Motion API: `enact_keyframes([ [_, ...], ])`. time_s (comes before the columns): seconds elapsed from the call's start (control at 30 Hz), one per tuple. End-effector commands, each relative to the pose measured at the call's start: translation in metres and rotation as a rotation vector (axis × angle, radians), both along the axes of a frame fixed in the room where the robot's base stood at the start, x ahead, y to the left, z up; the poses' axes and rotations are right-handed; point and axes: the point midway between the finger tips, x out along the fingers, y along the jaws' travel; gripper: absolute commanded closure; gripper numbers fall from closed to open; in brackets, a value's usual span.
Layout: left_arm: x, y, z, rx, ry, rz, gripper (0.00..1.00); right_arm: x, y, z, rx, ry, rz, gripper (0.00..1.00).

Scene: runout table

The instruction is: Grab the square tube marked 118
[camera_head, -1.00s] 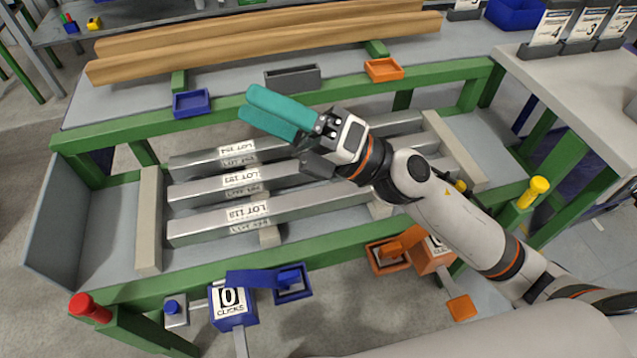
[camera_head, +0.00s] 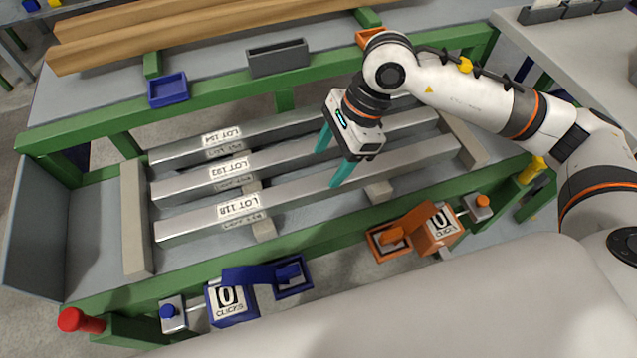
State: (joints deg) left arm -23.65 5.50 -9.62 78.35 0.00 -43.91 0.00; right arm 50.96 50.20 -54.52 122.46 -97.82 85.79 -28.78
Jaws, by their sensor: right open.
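The square tube marked LOT 118 (camera_head: 290,191) is the nearest of three grey metal tubes lying side by side on the runout table. Its label is near its left end. The LOT 193 tube (camera_head: 285,159) lies behind it, and the LOT 194 tube (camera_head: 275,127) is farthest back. My right gripper (camera_head: 333,168) points down with its two teal fingers apart. One fingertip is at the 118 tube's far side or over it; I cannot tell if it touches. The other shows farther back, near the 193 tube. Nothing is between the fingers that I can make out. My left gripper is not in view.
The tubes rest on pale crossbars (camera_head: 137,220) within a green frame (camera_head: 330,234). Blue (camera_head: 231,301) and orange (camera_head: 437,230) click counters stand along the front. A blue tray (camera_head: 168,90) and a grey tray (camera_head: 278,58) sit behind, before wooden beams (camera_head: 200,33).

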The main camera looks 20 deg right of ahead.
Motion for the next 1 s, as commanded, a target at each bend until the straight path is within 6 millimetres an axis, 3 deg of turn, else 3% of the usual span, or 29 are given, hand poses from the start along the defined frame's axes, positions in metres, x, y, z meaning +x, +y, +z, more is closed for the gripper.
enact_keyframes([
  [0.27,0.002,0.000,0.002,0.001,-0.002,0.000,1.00,-0.002,0.009,-0.022,0.002,0.003,0.001,0.38],
  [0.5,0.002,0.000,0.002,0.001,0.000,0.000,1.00,-0.003,0.022,-0.055,0.004,0.003,0.002,0.38],
  [0.8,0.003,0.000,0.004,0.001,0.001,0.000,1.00,-0.003,0.024,-0.061,0.003,0.000,0.001,0.38],
  [0.83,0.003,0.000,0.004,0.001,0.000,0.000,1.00,-0.003,0.024,-0.061,0.003,0.000,0.001,0.40],
  [1.0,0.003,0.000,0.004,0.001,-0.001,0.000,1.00,-0.003,0.024,-0.061,0.004,0.000,0.001,0.68],
])
